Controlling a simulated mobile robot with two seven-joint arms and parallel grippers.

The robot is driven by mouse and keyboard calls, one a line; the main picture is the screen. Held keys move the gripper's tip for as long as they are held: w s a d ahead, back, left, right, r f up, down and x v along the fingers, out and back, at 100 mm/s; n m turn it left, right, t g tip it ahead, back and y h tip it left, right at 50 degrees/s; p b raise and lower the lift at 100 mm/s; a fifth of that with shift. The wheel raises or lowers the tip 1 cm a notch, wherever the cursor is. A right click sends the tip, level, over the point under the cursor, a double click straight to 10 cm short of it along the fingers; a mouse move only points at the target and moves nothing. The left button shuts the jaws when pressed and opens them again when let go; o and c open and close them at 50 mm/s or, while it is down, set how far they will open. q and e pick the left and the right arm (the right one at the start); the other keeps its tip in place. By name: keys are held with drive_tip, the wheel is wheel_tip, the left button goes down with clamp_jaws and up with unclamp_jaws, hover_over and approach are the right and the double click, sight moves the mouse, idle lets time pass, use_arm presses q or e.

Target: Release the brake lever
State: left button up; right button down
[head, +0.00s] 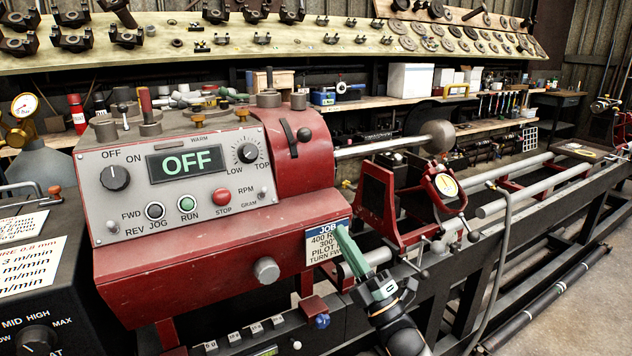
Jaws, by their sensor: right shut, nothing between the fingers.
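A red lathe headstock (200,262) with a grey control panel (190,215) fills the left and middle; its display reads OFF. No part is labelled as the brake lever. My right gripper (346,238) has green fingers, shut and empty, pointing up and left. Its tips overlap the lower right of the job card (322,240) in the picture; I cannot tell whether they touch. It is below and right of the black lever. My left gripper is not in view.
A steel shaft (382,146) runs right from the headstock to a round end. A grey hose (502,230) hangs over the bed's front. A red plate (313,305) and blue knob (322,321) sit below left.

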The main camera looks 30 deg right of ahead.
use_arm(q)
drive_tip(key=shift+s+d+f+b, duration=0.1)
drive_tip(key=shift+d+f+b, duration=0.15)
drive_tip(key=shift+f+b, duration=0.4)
use_arm(e)
drive_tip(key=r+n+y, duration=0.2)
drive_tip(key=n, duration=0.1)
drive_tip(key=s+d+r+n+t+y, duration=0.1)
drive_tip(key=shift+r+n+y, duration=0.3)
drive_tip(key=shift+r+n, duration=0.05)
drive_tip(key=shift+n, duration=0.05)
drive_tip(key=shift+w+r, duration=0.1)
drive_tip(key=p, duration=0.4)
approach(300, 140)
drive_tip(key=d+x, duration=0.1)
drive_tip(key=x, duration=0.4)
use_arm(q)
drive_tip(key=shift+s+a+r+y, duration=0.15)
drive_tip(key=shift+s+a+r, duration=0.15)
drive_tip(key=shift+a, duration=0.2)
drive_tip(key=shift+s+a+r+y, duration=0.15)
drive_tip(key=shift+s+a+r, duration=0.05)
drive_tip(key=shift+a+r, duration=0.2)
use_arm(e)
drive_tip(key=shift+w+d+r, duration=0.1)
drive_tip(key=shift+w+r, duration=0.35)
drive_tip(key=shift+w, duration=0.05)
